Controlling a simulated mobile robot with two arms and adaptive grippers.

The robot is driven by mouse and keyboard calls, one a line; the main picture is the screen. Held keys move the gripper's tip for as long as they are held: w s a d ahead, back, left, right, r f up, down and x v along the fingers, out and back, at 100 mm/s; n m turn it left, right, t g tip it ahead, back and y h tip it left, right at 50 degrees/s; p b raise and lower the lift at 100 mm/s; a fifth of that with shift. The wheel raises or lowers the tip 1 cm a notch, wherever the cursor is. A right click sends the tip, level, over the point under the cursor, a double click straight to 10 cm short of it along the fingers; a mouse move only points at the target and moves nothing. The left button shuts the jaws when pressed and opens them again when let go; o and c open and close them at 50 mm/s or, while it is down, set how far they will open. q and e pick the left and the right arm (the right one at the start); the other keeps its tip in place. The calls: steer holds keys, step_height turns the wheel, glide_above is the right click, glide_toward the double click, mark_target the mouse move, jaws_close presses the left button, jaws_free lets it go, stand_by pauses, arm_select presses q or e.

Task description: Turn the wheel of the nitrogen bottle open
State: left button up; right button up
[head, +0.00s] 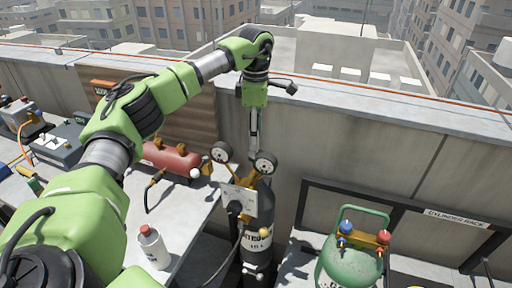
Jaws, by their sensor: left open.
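The nitrogen bottle (258,242) is a dark upright cylinder with white lettering, standing between the grey bench and the parapet wall. Brass fittings with a left gauge (221,152) and a right gauge (265,163) sit at its top. A pale plate (239,200) hangs in front of its upper part. I cannot make out the bottle's wheel clearly among the fittings. My left gripper (254,138) points down from above, open, just over and behind the gauges. I cannot tell whether it touches anything. My right gripper is not in view.
A green tank (350,264) with blue and red valves stands at the right, by the cylinder rack sign (455,218). The bench (190,215) holds a red tank (170,159) and a white bottle (153,247). The parapet (400,115) runs behind.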

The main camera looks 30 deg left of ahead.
mark_target(256, 153)
arm_select(q)
step_height(256, 153, down, 6)
steer(key=shift+f+p, duration=0.1)
steer(key=shift+p, duration=0.5)
steer(key=c, duration=1.1)
